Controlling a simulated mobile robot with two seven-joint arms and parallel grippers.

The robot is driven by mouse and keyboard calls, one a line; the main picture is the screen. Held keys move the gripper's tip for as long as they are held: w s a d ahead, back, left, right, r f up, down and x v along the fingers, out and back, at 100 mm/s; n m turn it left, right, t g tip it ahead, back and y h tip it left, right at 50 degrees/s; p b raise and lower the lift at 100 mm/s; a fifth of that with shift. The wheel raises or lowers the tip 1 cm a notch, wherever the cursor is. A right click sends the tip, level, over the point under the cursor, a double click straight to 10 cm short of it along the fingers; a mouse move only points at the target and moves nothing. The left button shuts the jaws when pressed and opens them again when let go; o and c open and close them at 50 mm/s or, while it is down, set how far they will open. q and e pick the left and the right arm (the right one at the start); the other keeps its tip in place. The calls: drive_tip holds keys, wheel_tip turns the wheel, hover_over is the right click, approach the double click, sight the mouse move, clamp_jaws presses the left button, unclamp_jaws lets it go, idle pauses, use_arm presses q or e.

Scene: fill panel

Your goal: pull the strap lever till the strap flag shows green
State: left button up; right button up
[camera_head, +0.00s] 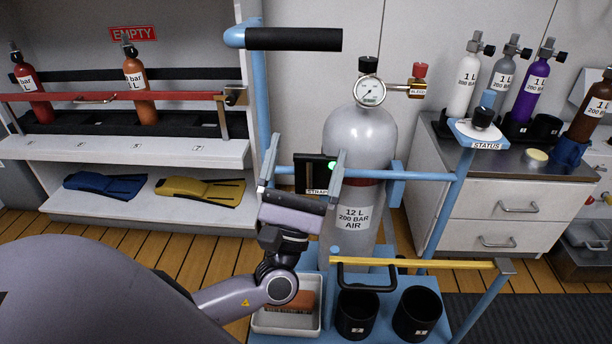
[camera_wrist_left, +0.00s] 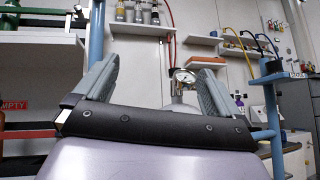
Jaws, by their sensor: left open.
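The strap unit (camera_head: 312,168) is a black box labelled STRAP on the blue cart rail, in front of a large grey cylinder (camera_head: 358,145) marked 12 L 200 BAR AIR. A green spot, the strap flag (camera_head: 332,165), shows at its right edge beside my finger. I cannot make out the strap lever clearly; my gripper covers part of the unit. My left gripper (camera_head: 304,168) is open, its two fingers on either side of the box. My right gripper is not in view.
The blue cart has a black handle (camera_head: 294,39), a yellow bar (camera_head: 410,262) and black cups (camera_head: 417,313). A white tray (camera_head: 270,322) sits below my left arm. A shelf (camera_head: 120,148) stands left, and a drawer cabinet (camera_head: 500,200) with small cylinders stands right.

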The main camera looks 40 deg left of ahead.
use_arm(q)
wheel_tip(320, 180, up, 11)
drive_tip(key=p, duration=0.3)
drive_tip(key=shift+h+p, duration=0.3)
drive_tip(key=shift+p, duration=0.1)
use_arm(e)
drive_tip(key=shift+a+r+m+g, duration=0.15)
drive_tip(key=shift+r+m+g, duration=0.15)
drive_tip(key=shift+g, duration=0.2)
use_arm(q)
drive_tip(key=shift+r, duration=0.1)
